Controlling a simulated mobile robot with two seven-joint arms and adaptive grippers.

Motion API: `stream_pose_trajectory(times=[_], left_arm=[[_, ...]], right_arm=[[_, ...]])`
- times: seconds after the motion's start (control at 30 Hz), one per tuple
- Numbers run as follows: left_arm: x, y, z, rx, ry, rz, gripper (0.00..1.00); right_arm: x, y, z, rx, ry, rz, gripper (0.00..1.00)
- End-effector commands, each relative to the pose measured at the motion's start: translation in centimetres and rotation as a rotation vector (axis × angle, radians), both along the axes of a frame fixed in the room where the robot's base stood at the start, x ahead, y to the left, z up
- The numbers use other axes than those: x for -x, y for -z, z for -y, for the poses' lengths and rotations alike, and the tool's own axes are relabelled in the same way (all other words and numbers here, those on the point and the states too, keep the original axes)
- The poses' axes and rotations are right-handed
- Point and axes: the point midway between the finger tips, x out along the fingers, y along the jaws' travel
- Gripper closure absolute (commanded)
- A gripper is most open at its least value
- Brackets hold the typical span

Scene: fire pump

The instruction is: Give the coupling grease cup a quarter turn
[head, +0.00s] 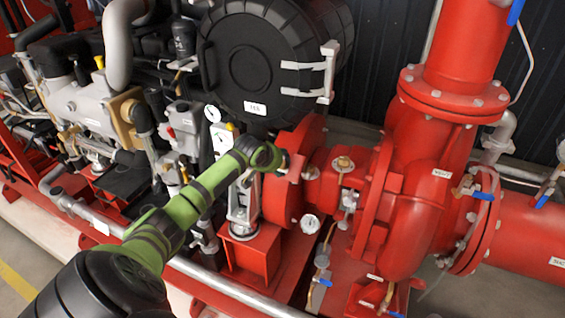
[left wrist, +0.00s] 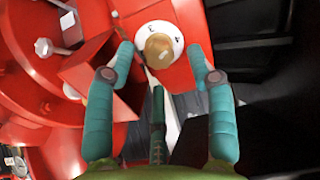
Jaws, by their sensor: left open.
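The grease cup, a brass knob (left wrist: 158,51) on a round white dial plate (left wrist: 172,33) with black numbers, shows in the left wrist view. It sits on red metal. My left gripper (left wrist: 160,56) is open, with one teal finger on each side of the knob and a gap on both sides. In the head view my green left gripper (head: 276,159) reaches the red coupling housing (head: 285,203) from the left. The knob is hard to make out there, mostly hidden by the gripper. My right gripper is in neither view.
A large black round air filter (head: 257,67) is just above the gripper. A pressure gauge (head: 310,223) and the red pump casing (head: 410,215) lie to the right. A brass-topped fitting (head: 343,163) stands on the shaft housing. The engine (head: 92,112) fills the left.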

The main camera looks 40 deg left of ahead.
Motion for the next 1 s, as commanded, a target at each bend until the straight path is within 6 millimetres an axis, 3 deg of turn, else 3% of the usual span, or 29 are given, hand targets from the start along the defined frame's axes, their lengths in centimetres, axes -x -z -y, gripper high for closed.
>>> stream_pose_trajectory(times=[0.23, 0.6, 0.73, 1.0], left_arm=[[-1.5, 1.5, -0.4, 0.001, 0.000, 0.000, 0.45], [-1.7, 1.8, -0.5, 0.001, 0.000, 0.000, 0.45], [-1.7, 1.7, -0.5, 0.001, 0.000, 0.000, 0.97], [-1.7, 1.7, -0.5, -0.003, 0.004, -0.001, 1.00]], right_arm=[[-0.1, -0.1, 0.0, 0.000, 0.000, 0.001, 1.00], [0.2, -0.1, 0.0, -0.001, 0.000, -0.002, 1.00], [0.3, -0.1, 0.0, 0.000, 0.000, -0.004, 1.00], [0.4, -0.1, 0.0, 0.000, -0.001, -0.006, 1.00]])
